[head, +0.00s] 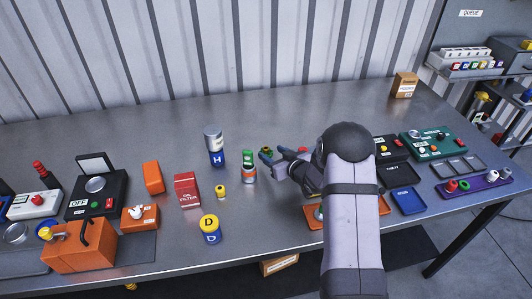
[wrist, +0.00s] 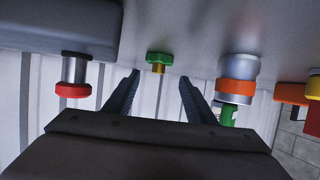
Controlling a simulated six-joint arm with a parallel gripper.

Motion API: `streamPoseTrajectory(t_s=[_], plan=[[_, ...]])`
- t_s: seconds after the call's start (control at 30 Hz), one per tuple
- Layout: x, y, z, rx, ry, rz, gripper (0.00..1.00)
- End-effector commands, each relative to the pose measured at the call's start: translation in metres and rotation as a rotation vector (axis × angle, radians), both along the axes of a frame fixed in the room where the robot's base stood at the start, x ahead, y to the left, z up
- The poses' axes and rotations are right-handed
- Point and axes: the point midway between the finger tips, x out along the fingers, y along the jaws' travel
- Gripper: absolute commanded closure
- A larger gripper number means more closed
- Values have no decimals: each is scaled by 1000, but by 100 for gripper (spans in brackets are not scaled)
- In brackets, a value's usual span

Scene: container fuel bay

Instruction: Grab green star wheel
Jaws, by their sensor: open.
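The green star wheel (wrist: 159,59) is a small lobed knob on a short brass-coloured stem. In the wrist view it shows between and just beyond my two fingertips. In the head view the green star wheel (head: 266,150) is small and partly hidden by my gripper (head: 273,154). My gripper (wrist: 159,77) is open, with a finger on either side of the wheel's line and nothing between them. I cannot tell whether a finger touches the wheel.
A silver, orange and green cylinder (head: 249,173) stands close left of my gripper; the wrist view shows it right (wrist: 238,88). A red knob (wrist: 73,90) on a metal post is on the other side. A blue H can (head: 216,155) stands farther left. My arm hides part of the table.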

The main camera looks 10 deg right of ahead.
Motion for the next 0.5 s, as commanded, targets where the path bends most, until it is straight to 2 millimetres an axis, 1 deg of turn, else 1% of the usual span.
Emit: streamPoseTrajectory(t_s=[0.1, 0.37, 0.5], plan=[[8, 3, -2, 0, 0, 1, 50], [12, 4, -4, 0, 0, 0, 50], [20, 5, -6, 0, 1, 0, 50]])
